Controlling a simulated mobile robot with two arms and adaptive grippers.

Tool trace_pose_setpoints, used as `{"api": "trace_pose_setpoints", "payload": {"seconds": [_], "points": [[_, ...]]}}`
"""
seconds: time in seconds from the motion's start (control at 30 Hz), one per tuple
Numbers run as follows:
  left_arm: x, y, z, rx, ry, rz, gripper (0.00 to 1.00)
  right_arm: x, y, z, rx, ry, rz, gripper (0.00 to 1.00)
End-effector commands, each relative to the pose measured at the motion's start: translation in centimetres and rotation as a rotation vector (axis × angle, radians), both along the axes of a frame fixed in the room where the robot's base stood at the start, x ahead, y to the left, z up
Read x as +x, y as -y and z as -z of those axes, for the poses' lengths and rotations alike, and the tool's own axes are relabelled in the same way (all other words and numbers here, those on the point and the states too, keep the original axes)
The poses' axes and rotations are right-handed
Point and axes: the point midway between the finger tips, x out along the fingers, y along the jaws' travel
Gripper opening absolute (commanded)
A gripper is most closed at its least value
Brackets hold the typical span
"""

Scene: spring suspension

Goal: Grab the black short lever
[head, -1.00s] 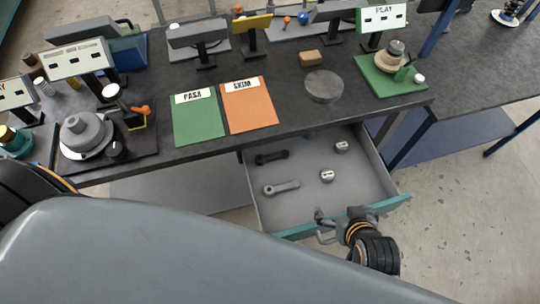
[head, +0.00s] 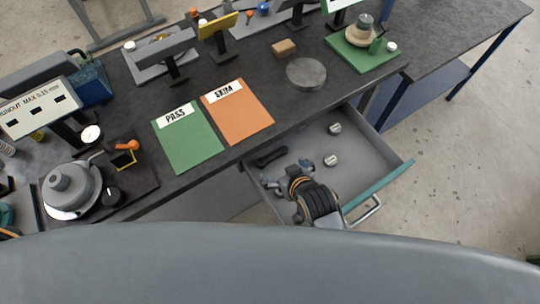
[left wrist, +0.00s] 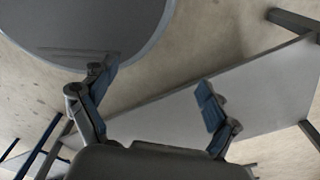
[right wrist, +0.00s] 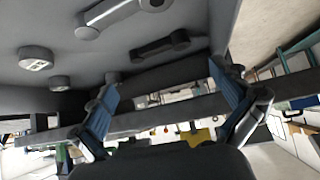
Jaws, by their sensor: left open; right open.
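The black short lever (head: 270,157) lies in the open drawer, near its back left. In the right wrist view the black lever (right wrist: 160,46) shows ahead of the fingers, apart from them. My right gripper (head: 286,174) is open and empty over the drawer, just in front of the lever; its spread fingers (right wrist: 164,76) also show in the right wrist view. My left gripper (left wrist: 157,80) is open and empty in the left wrist view, and it is out of the head view.
A grey lever (right wrist: 120,14) lies in the drawer, hidden by my right arm in the head view. Two small round metal parts (head: 334,128) (head: 331,160) lie to the right. The drawer front (head: 380,185) has a handle. Green and orange mats (head: 188,140) (head: 238,112) lie on the bench above.

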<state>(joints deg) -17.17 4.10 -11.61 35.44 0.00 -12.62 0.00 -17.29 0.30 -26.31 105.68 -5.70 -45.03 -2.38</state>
Motion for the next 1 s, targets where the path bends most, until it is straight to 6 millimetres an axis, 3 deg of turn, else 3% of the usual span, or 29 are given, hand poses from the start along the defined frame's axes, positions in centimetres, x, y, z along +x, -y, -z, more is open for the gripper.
{"api": "trace_pose_setpoints", "payload": {"seconds": [0.17, 0.5, 0.73, 1.0], "points": [[0.0, 0.9, 0.0, -0.010, 0.001, 0.003, 0.88, 1.7, -0.9, 1.7, 0.002, 0.001, 0.001, 1.00], [0.1, -1.7, -0.5, 0.019, 0.002, 0.000, 0.88, 3.4, -1.7, 3.1, 0.001, -0.001, 0.000, 1.00], [0.1, -1.2, -0.7, 0.015, 0.002, -0.001, 0.88, 5.3, -2.6, 5.1, 0.002, 0.000, 0.000, 1.00], [0.1, -0.2, -0.7, 0.002, 0.003, -0.002, 0.88, 5.7, -2.8, 5.7, 0.002, 0.000, 0.000, 1.00]]}}
